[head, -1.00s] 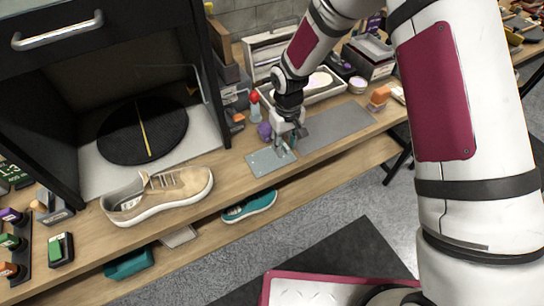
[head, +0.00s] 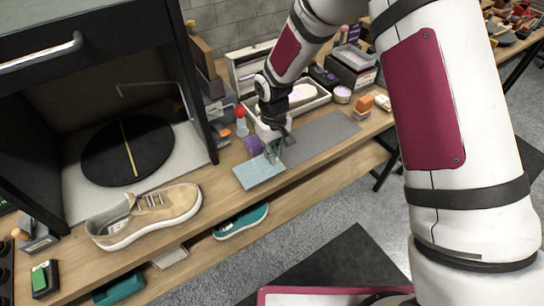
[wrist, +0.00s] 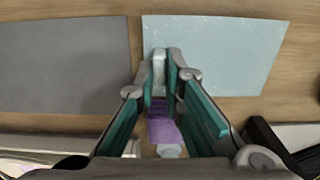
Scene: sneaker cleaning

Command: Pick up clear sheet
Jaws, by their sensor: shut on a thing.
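The clear sheet (head: 258,174) is a pale blue, see-through rectangle at the front of the wooden bench, left of a grey mat. In the wrist view the sheet (wrist: 225,50) spreads ahead and right of the fingers. My gripper (head: 275,156) is over the sheet's right part in the head view. In the wrist view my gripper (wrist: 166,65) is shut on the sheet near its left edge. Whether the sheet is lifted off the bench is hard to tell.
The grey mat (head: 325,135) lies close to the right. A purple item (head: 253,145) stands close behind my gripper; a red-topped bottle (head: 241,124) is near it. A tan sneaker (head: 150,214) sits left. A black turntable (head: 127,151) is inside the open booth.

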